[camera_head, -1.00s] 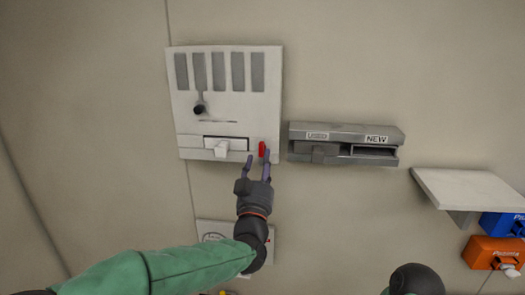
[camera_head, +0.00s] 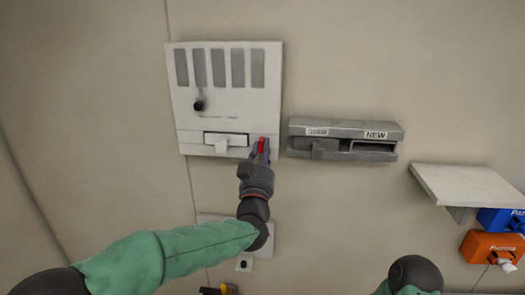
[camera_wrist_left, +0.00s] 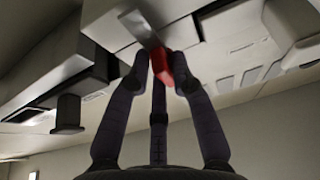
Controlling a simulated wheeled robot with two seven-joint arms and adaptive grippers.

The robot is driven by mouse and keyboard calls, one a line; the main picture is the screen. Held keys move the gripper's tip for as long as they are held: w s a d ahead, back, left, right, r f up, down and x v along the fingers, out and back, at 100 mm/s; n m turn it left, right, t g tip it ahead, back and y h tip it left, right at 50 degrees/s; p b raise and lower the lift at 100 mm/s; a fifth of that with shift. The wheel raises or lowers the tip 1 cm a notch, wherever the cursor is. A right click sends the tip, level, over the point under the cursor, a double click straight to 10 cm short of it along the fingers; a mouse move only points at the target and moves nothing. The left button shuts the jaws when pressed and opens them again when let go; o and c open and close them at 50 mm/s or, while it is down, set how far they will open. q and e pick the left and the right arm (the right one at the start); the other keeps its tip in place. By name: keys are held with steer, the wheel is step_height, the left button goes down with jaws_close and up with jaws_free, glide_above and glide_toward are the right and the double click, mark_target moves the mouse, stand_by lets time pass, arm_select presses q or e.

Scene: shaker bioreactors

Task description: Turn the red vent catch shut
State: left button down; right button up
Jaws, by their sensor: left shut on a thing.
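The red vent catch (camera_head: 262,144) sits at the lower right corner of the white wall panel (camera_head: 225,95). It also shows in the left wrist view (camera_wrist_left: 162,66), below a grey bar-shaped part. My left gripper (camera_head: 260,152) is at the catch with its fingers on both sides of it, shut on it. In the left wrist view the fingertips (camera_wrist_left: 161,68) flank the red piece, and a third dark finger part shows behind. The catch is partly hidden by the fingers in the head view. My right gripper is not in view.
A grey holder (camera_head: 345,140) labelled "NEW" on its right is mounted just right of the panel. A white shelf (camera_head: 468,186) and blue and orange boxes (camera_head: 495,248) are at the far right. The panel has a white handle (camera_head: 222,146) and a black knob (camera_head: 199,105).

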arm_select(q)
steer(key=m+h+b, duration=0.1)
steer(key=m, duration=0.1)
steer(key=m+h+b, duration=0.1)
steer(key=m+b, duration=0.1)
steer(key=shift+a+f+m, duration=0.1)
steer(key=shift+a+m, duration=0.1)
steer(key=shift+m, duration=0.1)
steer(key=m+g+h+b, duration=0.1)
steer(key=m, duration=0.1)
steer(key=m+h+b, duration=0.1)
steer(key=m, duration=0.2)
steer(key=shift+a+g+b, duration=0.15)
steer(key=shift+g+b, duration=0.15)
steer(key=shift+g, duration=0.1)
steer(key=shift+a+r+m+g+h+p, duration=0.15)
steer(key=shift+m+g+h+p, duration=0.45)
steer(key=shift+m, duration=1.55)
steer(key=shift+a+r+m+g+p, duration=0.1)
steer(key=shift+m+g, duration=0.9)
steer(key=shift+m, duration=1.1)
steer(key=shift+a+r+m+g+h+p, duration=0.15)
steer(key=shift+m+g+h+p, duration=0.45)
steer(key=shift+m, duration=1.55)
steer(key=shift+d+y, duration=0.1)
steer(key=shift+y, duration=0.2)
steer(key=c, duration=1.1)
jaws_free()
steer(key=shift+f, duration=0.1)
